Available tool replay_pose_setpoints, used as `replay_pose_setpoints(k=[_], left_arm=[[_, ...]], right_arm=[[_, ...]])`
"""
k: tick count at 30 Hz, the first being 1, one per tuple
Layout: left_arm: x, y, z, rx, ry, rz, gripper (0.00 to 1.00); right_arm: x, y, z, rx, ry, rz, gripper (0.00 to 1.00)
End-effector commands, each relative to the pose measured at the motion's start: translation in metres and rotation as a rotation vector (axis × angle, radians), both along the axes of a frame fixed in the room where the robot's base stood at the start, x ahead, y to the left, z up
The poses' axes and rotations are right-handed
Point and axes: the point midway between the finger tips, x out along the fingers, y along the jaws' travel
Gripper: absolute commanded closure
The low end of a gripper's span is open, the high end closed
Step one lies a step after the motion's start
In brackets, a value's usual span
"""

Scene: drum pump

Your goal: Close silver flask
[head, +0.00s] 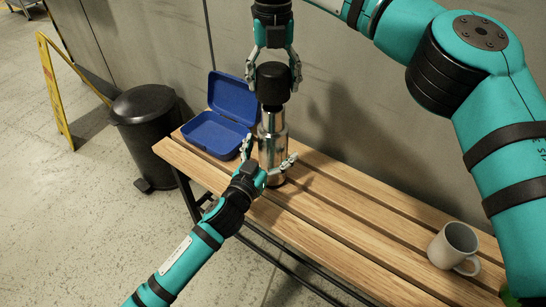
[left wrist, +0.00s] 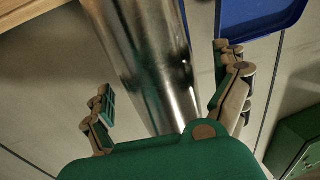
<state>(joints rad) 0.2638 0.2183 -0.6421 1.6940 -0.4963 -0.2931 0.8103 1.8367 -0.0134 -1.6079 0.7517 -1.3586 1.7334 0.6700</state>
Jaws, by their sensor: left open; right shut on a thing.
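The silver flask (head: 272,139) stands upright on the wooden bench. Its black cap (head: 272,82) is at the top of the flask, in line with it; I cannot tell whether it is fully seated. My right gripper (head: 273,86) points down from above and is shut on the cap. My left gripper (head: 268,153) is open, with its fingers on either side of the flask's lower body. In the left wrist view the flask (left wrist: 155,60) runs between the spread fingers of my left gripper (left wrist: 165,88), with gaps on both sides.
An open blue lunchbox (head: 215,132) lies on the bench just left of the flask. A grey mug (head: 452,246) stands at the bench's right end. A wall is close behind the bench (head: 330,222). A black bin (head: 150,130) and a yellow sign (head: 55,92) stand on the left.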

Motion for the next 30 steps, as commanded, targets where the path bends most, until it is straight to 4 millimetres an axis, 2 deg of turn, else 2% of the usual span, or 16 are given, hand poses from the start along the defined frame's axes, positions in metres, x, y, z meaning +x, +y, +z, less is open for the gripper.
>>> replay_pose_setpoints(k=[6,15,30], left_arm=[[0.0133,-0.0068,0.0001,-0.001,0.000,0.000,0.02],[0.0142,-0.0072,0.0001,-0.001,0.000,-0.001,0.02],[0.0139,-0.0072,0.0001,-0.001,0.000,-0.001,0.67]], right_arm=[[0.0000,0.0000,0.0002,0.000,0.000,0.000,0.62],[0.0000,0.0001,0.0002,0.000,0.000,0.000,0.62],[0.0000,0.0001,0.0001,0.000,0.000,0.000,0.62]])
